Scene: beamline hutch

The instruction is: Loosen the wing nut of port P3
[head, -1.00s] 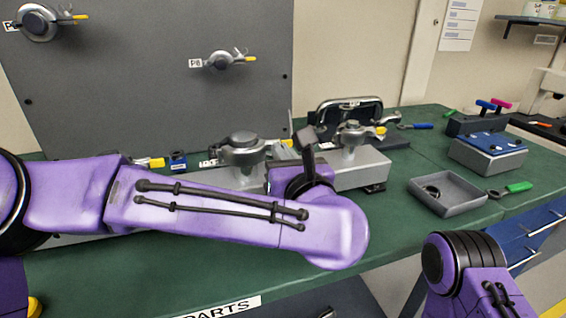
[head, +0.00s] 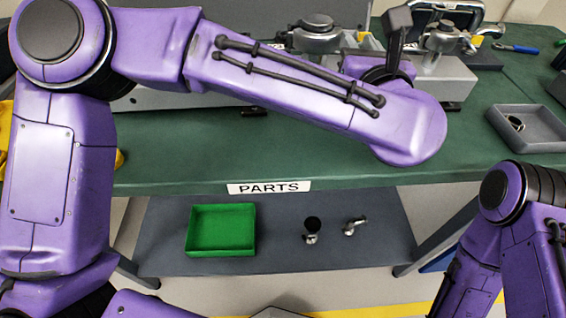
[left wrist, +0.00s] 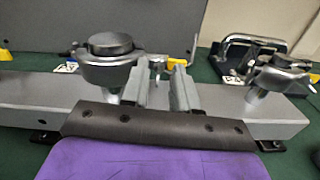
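In the left wrist view my left gripper (left wrist: 166,85) has its two fingers apart. They reach toward a small silver wing nut (left wrist: 157,66) at the right side of a round, dark-capped clamped port (left wrist: 112,60). The nut shows near the gap between the fingertips; I cannot tell whether they touch it. In the head view this port (head: 316,35) stands behind my left arm, and the fingers are mostly hidden. A second clamped port (head: 442,38) stands to its right, also in the left wrist view (left wrist: 278,76). No port number is readable. My right gripper is out of view.
Both ports stand on a grey bar (left wrist: 35,95) on the green bench (head: 200,172). A grey tray (head: 535,135) with a ring is at right, a blue-handled tool (head: 515,48) behind it. A lower shelf (head: 280,255) holds a green tray (head: 221,207) and two small fittings (head: 311,230).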

